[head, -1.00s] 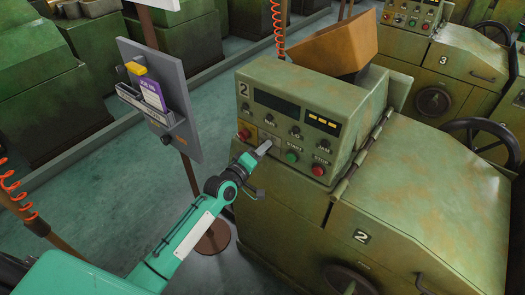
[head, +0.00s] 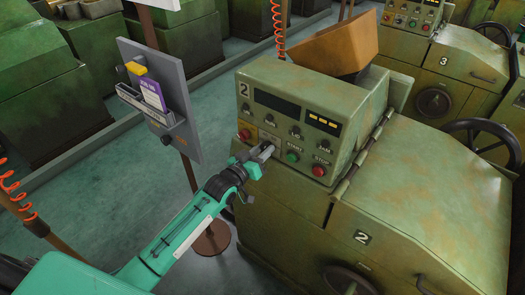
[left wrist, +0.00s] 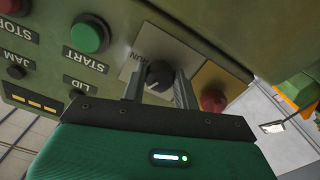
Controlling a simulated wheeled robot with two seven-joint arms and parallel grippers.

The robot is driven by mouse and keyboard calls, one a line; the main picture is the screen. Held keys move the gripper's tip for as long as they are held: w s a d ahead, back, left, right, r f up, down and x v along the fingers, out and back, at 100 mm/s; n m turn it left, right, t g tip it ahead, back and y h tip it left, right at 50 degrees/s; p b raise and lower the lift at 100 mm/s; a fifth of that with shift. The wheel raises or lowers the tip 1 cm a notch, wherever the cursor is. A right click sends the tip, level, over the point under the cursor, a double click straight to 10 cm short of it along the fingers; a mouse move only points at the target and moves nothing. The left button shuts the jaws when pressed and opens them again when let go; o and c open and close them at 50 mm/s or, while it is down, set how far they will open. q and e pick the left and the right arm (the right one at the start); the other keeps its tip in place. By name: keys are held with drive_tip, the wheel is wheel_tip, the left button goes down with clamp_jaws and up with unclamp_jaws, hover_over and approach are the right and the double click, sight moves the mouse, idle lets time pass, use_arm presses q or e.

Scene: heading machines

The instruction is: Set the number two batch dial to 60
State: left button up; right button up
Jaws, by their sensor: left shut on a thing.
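Machine number two's green control panel (head: 290,112) stands in the middle of the head view. My left gripper (head: 266,152) is at its lower left part, between the red button and the green START button. In the left wrist view my left gripper (left wrist: 160,86) is shut on a black knob (left wrist: 159,73), with one finger on each side of it. The knob sits on a light plate (left wrist: 143,47) marked RUN. No scale, figure 60 or dial marked batch can be read. My right gripper is not in view.
A red button (left wrist: 213,100) on a yellow plate is close beside the fingers. The green START button (left wrist: 90,35) is on the other side. A grey board (head: 170,100) on a post stands left of the machine. Open floor lies between them.

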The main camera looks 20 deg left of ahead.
use_arm(q)
drive_tip(key=shift+f+m, duration=0.1)
drive_tip(key=shift+m, duration=0.4)
drive_tip(key=o, duration=1)
drive_tip(key=shift+b+v, duration=2.15)
drive_tip(key=shift+v, duration=4.8)
